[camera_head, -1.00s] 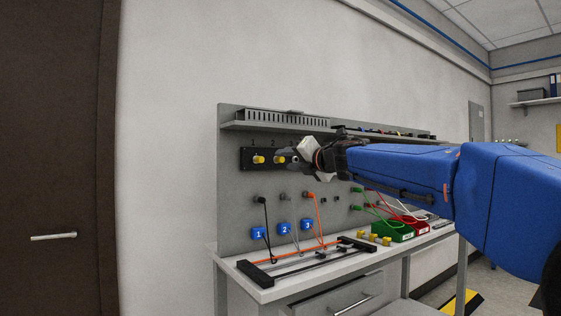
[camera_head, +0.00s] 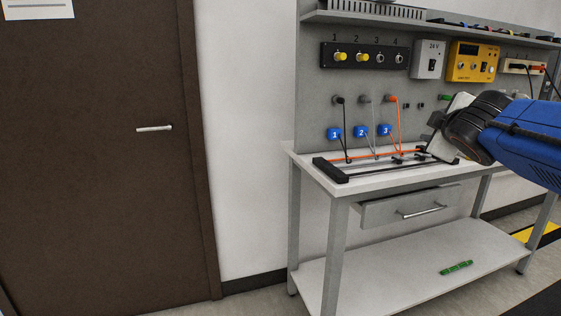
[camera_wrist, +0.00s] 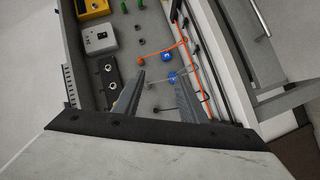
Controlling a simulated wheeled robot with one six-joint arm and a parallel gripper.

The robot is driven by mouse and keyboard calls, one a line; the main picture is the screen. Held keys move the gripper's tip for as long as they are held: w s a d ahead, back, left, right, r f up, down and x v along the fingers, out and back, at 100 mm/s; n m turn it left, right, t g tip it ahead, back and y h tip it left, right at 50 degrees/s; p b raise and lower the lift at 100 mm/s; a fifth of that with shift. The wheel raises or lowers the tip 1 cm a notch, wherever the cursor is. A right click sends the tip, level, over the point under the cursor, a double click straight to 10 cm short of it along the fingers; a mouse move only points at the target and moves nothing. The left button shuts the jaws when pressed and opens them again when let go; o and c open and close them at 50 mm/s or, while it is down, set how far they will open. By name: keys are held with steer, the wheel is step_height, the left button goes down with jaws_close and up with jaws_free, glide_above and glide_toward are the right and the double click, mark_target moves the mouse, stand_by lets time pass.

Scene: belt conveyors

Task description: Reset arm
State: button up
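My arm reaches in from the right in the head view, with my gripper (camera_head: 436,132) in front of the workbench's back panel. The wrist view shows my gripper's two fingers (camera_wrist: 160,78) spread apart with nothing between them. The black socket strip (camera_head: 365,57) has yellow plugs (camera_head: 351,57) at positions 1 and 2; positions 3 and 4 show no yellow plug. The strip also shows in the wrist view (camera_wrist: 110,86), left of the fingers. My gripper appears apart from the panel.
The workbench (camera_head: 375,187) carries a black rail frame (camera_head: 331,170). Black, grey and orange cables hang by the numbered blue tags (camera_head: 360,131). The drawer (camera_head: 412,207) looks slightly open. A green object (camera_head: 456,268) lies on the lower shelf. A brown door (camera_head: 95,150) stands left.

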steer(key=s+a+f+m+g+y, duration=0.1)
steer(key=s+a+f+m+g, duration=0.1)
steer(key=s+f, duration=0.7)
steer(key=s+a+f+m+g+y, duration=0.1)
steer(key=s+a+f+m+g, duration=0.2)
steer(key=s+f, duration=0.6)
steer(key=s+a+f+m+g+y, duration=0.2)
steer(key=s+f+m+g, duration=0.3)
steer(key=s+f, duration=0.4)
step_height(320, 180, down, 6)
steer(key=shift+a+r+m, duration=0.1)
steer(key=shift+a+m, duration=0.2)
steer(key=shift+a, duration=0.35)
